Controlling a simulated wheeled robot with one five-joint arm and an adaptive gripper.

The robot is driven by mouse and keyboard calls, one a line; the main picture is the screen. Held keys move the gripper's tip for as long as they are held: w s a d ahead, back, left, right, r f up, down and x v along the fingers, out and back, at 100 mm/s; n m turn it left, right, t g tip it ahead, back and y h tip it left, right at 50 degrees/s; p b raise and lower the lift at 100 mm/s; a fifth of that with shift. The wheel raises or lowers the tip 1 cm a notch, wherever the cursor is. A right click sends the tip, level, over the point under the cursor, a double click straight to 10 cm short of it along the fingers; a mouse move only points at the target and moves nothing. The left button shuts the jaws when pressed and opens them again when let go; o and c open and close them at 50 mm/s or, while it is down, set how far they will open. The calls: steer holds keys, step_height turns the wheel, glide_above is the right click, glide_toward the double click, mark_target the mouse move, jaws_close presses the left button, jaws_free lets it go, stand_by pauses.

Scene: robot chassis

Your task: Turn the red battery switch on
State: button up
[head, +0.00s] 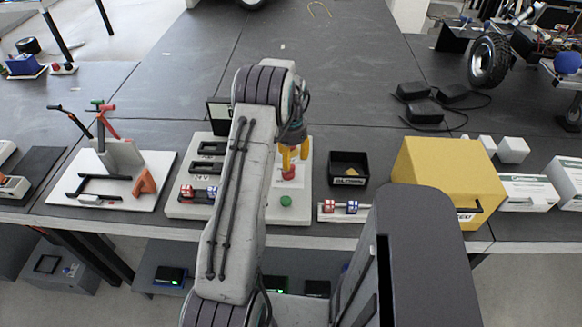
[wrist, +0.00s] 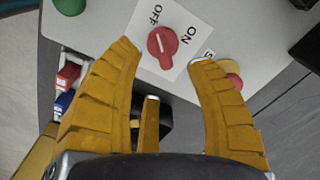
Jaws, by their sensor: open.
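The red battery switch (wrist: 162,48) is a round red knob with a white pointer mark, on a white label printed OFF and ON. The mark lies nearer the OFF lettering, though its exact setting is hard to tell.
A green button (head: 286,201) is in front of the switch. A red-and-yellow button (wrist: 233,80) shows behind my right finger. A black bin (head: 348,170) and a yellow box (head: 446,178) stand to the right. The table behind is mostly clear.

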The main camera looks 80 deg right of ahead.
mark_target(291, 168)
steer(key=shift+f+p, duration=0.4)
steer(key=shift+f, duration=2.1)
steer(key=shift+c, duration=0.3)
jaws_close()
